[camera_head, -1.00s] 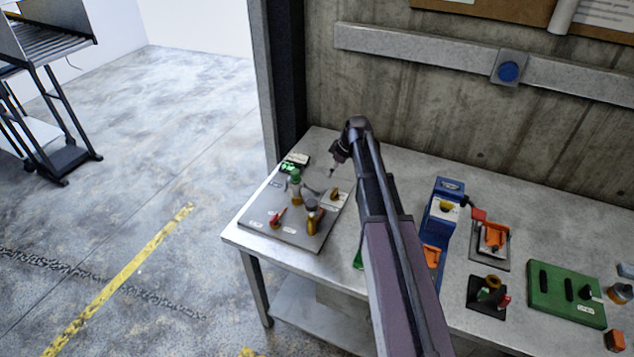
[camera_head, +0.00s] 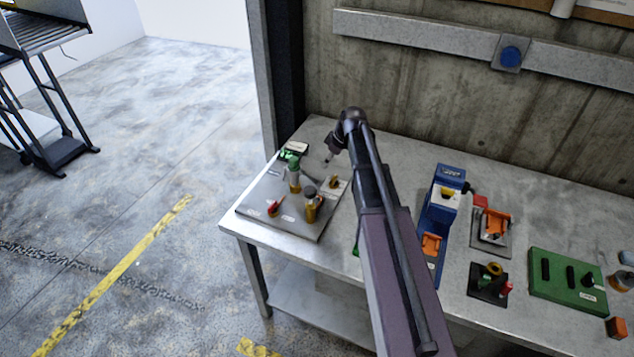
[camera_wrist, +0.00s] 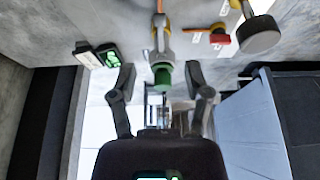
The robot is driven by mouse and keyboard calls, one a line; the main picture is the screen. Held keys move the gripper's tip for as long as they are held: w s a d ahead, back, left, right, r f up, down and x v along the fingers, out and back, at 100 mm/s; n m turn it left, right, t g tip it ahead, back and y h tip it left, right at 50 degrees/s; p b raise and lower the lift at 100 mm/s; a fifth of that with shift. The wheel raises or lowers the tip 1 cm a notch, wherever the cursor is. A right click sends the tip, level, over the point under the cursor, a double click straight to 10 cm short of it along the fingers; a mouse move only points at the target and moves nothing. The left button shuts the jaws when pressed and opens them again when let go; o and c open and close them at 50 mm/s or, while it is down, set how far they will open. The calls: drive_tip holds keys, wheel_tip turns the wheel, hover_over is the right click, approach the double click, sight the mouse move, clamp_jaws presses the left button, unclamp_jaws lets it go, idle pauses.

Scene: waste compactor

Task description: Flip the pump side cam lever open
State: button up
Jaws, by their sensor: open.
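A grey plate (camera_head: 262,212) on the bench's left end carries a coupling with a green top (camera_head: 294,163) and brass lower part, and a second brass piece with a dark top (camera_head: 310,203). The green top also shows in the wrist view (camera_wrist: 163,77), on a grey body between and beyond my fingers. My gripper (camera_head: 327,160) is near the plate's back right; the wrist view shows its two fingers (camera_wrist: 161,78) spread apart with nothing held. Which small part is the pump side cam lever I cannot tell; orange strips (camera_wrist: 192,30) show near the coupling.
A red knob (camera_head: 273,208) and a yellow knob (camera_head: 333,181) sit on the plate. A green-and-black piece (camera_head: 291,154) is at its back edge. A blue device (camera_head: 437,215) and a green block (camera_head: 566,282) stand farther right. The concrete wall (camera_head: 420,95) rises behind the bench.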

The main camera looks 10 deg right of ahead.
sight(315, 180)
drive_tip(key=shift+b+x, duration=4.8)
drive_tip(key=shift+x, duration=0.7)
drive_tip(key=shift+c, duration=0.2)
drive_tip(key=shift+w, duration=0.1)
clamp_jaws()
